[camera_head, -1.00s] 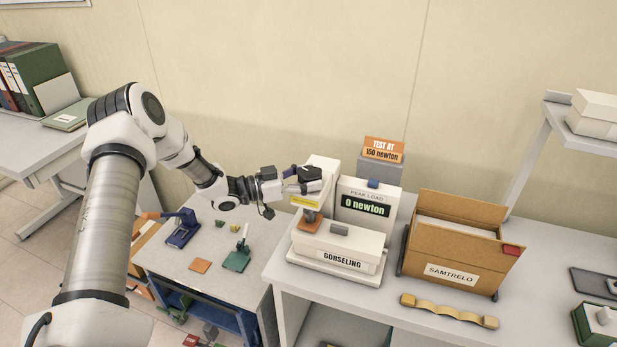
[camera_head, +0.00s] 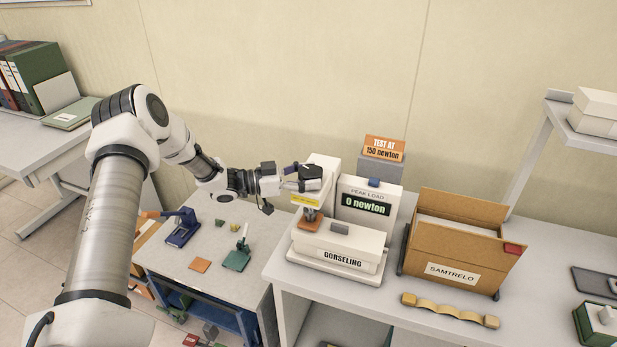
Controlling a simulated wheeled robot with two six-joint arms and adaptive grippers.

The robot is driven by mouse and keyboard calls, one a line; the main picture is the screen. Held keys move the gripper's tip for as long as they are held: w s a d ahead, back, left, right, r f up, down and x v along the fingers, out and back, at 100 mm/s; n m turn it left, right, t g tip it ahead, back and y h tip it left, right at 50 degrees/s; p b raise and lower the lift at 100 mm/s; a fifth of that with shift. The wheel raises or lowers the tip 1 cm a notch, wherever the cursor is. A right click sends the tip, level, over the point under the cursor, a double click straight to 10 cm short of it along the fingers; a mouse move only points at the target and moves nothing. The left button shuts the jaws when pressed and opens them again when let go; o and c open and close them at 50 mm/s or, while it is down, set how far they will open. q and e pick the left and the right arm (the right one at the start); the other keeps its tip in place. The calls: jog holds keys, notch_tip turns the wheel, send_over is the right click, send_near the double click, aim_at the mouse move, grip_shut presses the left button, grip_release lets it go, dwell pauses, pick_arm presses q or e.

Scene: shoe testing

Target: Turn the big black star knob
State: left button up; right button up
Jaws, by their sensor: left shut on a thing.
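The black star knob (camera_head: 311,172) sits on top of the white test machine (camera_head: 324,164). My left gripper (camera_head: 308,178) reaches it from the left and is shut on it, hiding part of the knob. Below the machine's head, an orange-brown pad (camera_head: 311,217) is just above the white base labelled GORSELING (camera_head: 343,261). The display (camera_head: 367,202) beside it reads PEAK LOAD 0 newton. An orange sign (camera_head: 384,149) reads TEST AT 150 newton. My right gripper is not in view.
A cardboard box labelled SAMTRELO (camera_head: 453,271) stands right of the machine, with a wavy tan strip (camera_head: 450,310) in front. A lower table (camera_head: 205,246) at left holds a blue tool (camera_head: 182,227) and a green tool (camera_head: 238,256). The wall is close behind.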

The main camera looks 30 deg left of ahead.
pick_arm(q)
jog(key=m+g+h+b, duration=0.1)
jog(key=g, duration=0.1)
jog(key=m+g+h+b, duration=0.1)
jog(key=m+g+h, duration=0.1)
jog(key=shift+w+a+f+b, duration=0.1)
jog(key=shift+w+f+b, duration=0.05)
jog(key=shift+b, duration=0.25)
jog(key=shift+r+m+g+h+b, duration=0.2)
jog(key=shift+m+g+h+b, duration=0.2)
jog(key=shift+m+g+b, duration=0.5)
jog(key=shift+g, duration=0.3)
jog(key=o, duration=1.1)
jog(key=shift+o, duration=0.2)
jog(key=v, duration=1.1)
jog(key=shift+s+a, duration=0.2)
jog(key=shift+a, duration=0.15)
jog(key=shift+f, duration=0.1)
